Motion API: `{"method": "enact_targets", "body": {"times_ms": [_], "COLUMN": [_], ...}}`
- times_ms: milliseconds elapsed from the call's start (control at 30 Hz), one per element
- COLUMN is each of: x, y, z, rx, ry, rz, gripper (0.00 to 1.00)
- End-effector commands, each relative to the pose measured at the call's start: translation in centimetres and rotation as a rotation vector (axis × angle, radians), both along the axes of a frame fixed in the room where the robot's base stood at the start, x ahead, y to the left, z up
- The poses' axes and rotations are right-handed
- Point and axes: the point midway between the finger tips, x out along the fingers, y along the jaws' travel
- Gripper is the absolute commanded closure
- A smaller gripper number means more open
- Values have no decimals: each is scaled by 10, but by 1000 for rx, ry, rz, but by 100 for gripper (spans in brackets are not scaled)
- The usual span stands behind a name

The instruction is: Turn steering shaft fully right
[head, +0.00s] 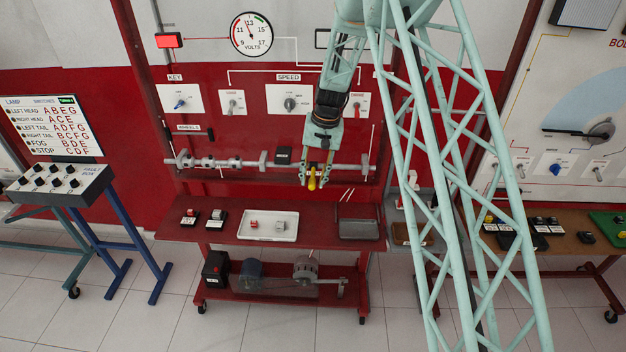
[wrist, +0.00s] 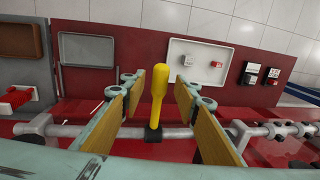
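A grey horizontal shaft (head: 345,167) with several collars runs across the red panel in the head view. It also crosses the lower wrist view (wrist: 182,133). A yellow lever (head: 312,182) stands out from the shaft on a small dark mount and points toward the camera side. In the wrist view the yellow lever (wrist: 155,95) rises between the two fingers. My gripper (head: 317,172) is open around the lever, with the fingers (wrist: 160,85) on either side and gaps visible to both. No steering label can be read on the shaft.
A red shelf (head: 330,226) below the shaft holds a white tray (head: 288,236), a grey tray (head: 358,229) and small switches (head: 190,217). A key switch (head: 180,104) and a speed knob (head: 290,104) sit on the panel above. A lamp board (head: 50,127) stands at the left.

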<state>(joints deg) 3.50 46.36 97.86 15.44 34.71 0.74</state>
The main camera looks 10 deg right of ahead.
Motion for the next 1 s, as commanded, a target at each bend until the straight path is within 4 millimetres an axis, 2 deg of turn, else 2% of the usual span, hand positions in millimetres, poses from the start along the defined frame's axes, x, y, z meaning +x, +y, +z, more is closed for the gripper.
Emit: {"method": "enact_targets", "body": {"times_ms": [433, 733, 1000], "x": [0, 0, 1], "y": [1, 1, 8], "z": [-5, -5, -3], "rx": [0, 0, 3], "ry": [0, -1, 10], "rz": [0, 0, 9], "gripper": [71, 99, 100]}}
